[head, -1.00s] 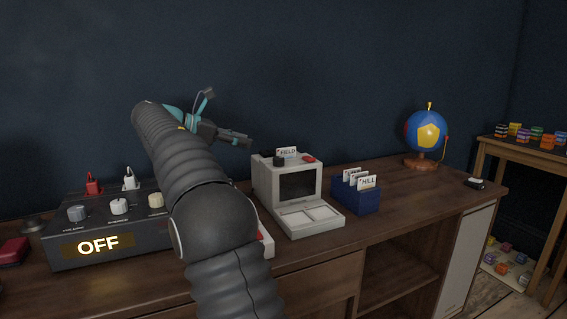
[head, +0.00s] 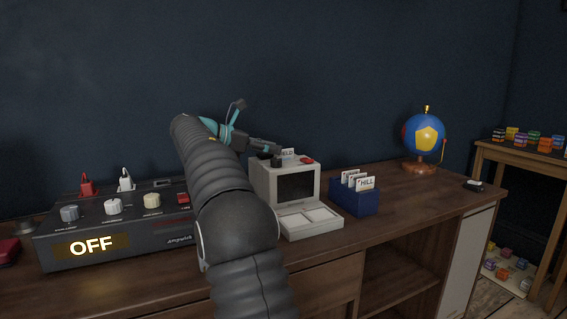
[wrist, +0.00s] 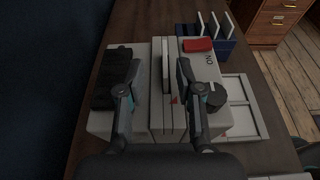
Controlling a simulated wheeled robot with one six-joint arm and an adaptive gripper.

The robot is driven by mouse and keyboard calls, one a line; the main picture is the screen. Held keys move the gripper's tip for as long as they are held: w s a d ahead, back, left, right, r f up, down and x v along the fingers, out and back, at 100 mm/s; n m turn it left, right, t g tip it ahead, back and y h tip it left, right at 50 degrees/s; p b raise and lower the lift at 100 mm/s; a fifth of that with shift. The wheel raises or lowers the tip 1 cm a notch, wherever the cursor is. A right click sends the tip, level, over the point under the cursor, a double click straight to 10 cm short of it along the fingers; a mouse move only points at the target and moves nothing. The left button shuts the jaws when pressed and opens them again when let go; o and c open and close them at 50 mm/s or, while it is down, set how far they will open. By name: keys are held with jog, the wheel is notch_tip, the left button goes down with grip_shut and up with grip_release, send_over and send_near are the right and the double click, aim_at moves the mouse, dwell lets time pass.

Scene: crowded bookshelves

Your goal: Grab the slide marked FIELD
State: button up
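The FIELD slide (head: 288,153) is a white card standing upright in the top of a grey viewer (head: 264,184) with a dark screen. Its left part is hidden by my gripper (head: 274,149) in the head view. In the wrist view the slide (wrist: 166,68) shows as a thin white edge in the viewer's top slot. My gripper (wrist: 159,68) is open above the viewer, one finger on each side of the slide. The right finger appears closer to it; I cannot tell whether it touches.
A red switch (wrist: 198,45) and a dark knob (wrist: 216,96) sit on the viewer's top. A blue box (head: 357,199) with several slides, one marked HILL (head: 366,183), stands to the right. A control box reading OFF (head: 91,246) is at left, and a globe (head: 424,134) at far right.

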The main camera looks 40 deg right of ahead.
aim_at(284, 152)
jog(key=x, duration=0.1)
jog(key=b+x, duration=0.1)
jog(key=x, duration=0.2)
jog(key=shift+s+d+f, duration=0.15)
jog(key=shift+s+f, duration=0.1)
jog(key=shift+s, duration=0.1)
grip_shut()
